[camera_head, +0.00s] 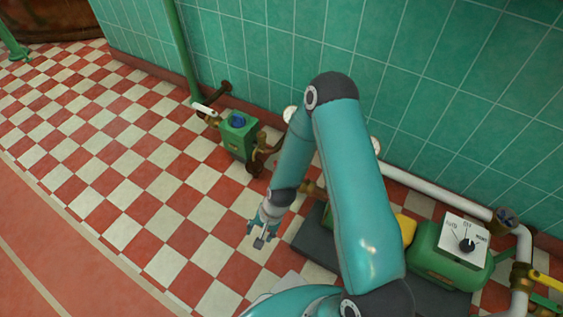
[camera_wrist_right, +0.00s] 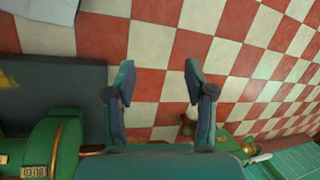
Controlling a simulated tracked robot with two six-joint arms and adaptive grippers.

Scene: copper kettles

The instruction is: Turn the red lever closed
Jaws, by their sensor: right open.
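I see no red lever in either view; my arm hides part of the pipework in the head view. My right gripper (camera_head: 257,235) hangs over the checkered floor, beside the dark base of the green machine. In the right wrist view the same gripper (camera_wrist_right: 158,78) has its two fingers apart, with only floor tiles between them. Nothing is held. My left gripper is not in view.
A green box (camera_head: 238,138) with a blue knob and white-handled valve stands by the tiled wall. A green pump (camera_head: 440,262) with a dial plate (camera_head: 467,238) sits right, near a yellow lever (camera_head: 546,281) and white pipe (camera_head: 445,198). Floor at left is clear.

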